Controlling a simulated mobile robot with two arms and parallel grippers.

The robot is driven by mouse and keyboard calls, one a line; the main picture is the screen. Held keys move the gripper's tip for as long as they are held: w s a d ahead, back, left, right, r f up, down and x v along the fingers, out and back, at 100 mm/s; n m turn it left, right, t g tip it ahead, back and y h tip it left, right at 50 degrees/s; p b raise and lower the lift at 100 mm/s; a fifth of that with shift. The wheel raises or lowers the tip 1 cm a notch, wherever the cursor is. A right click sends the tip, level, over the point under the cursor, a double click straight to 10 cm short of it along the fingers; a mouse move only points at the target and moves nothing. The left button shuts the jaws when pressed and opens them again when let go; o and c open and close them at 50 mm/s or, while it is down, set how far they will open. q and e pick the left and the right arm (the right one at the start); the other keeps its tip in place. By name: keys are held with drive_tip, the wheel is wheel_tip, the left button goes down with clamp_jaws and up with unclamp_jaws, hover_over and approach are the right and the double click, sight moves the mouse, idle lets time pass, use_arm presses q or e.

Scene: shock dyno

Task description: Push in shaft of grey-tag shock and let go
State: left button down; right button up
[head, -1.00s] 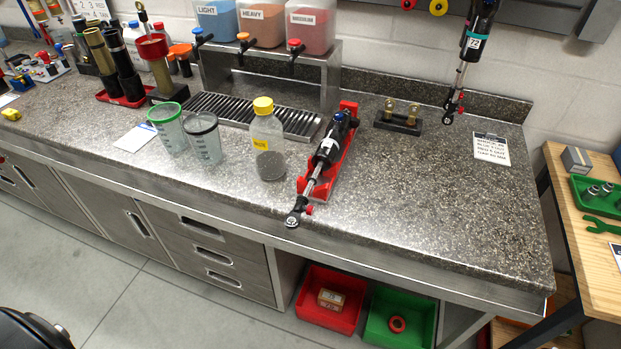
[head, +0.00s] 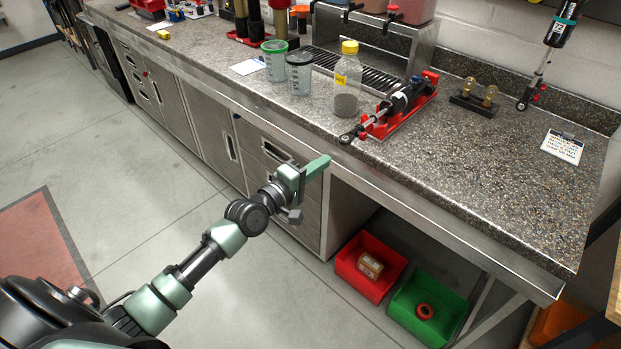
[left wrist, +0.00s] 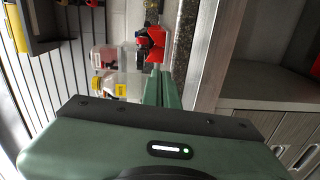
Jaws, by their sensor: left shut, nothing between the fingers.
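A black shock (head: 404,101) with a pale band lies in a red cradle (head: 425,97) near the counter's front edge. Its bright shaft (head: 377,118) points toward the front, out to a black end eye (head: 346,138) by the edge. My left gripper (head: 325,160) is shut and empty, in front of the counter, a little below and left of the end eye, and apart from it. In the left wrist view my closed green fingers (left wrist: 158,88) point at the red cradle (left wrist: 155,37); the shock there is small and end-on. My right gripper is out of view.
A yellow-capped bottle (head: 347,85) and two cups (head: 299,74) stand left of the cradle. A second shock (head: 562,25) with a teal band hangs at the back right. Red (head: 347,265) and green (head: 404,303) bins sit below. The counter right of the cradle is mostly clear.

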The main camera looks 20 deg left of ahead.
sight(342, 142)
use_arm(q)
drive_tip(key=shift+n+t+h, duration=0.3)
drive_tip(key=w+r, duration=0.1)
drive_tip(key=w+d+r+b, duration=0.1)
drive_tip(key=w, duration=0.1)
drive_tip(key=w+d+r, duration=0.1)
drive_tip(key=w, duration=0.1)
drive_tip(key=shift+r+b, duration=0.15)
drive_tip(key=shift+b, duration=0.25)
drive_tip(key=shift+x, duration=0.9)
drive_tip(key=shift+w+d+b, duration=0.3)
drive_tip(key=shift+w+b, duration=0.05)
drive_tip(key=shift+w, duration=0.15)
drive_tip(key=shift+s+a+p, duration=0.15)
drive_tip(key=shift+s+p, duration=0.2)
drive_tip(key=shift+s, duration=0.1)
drive_tip(key=p+v, duration=0.2)
drive_tip(key=v, duration=0.8)
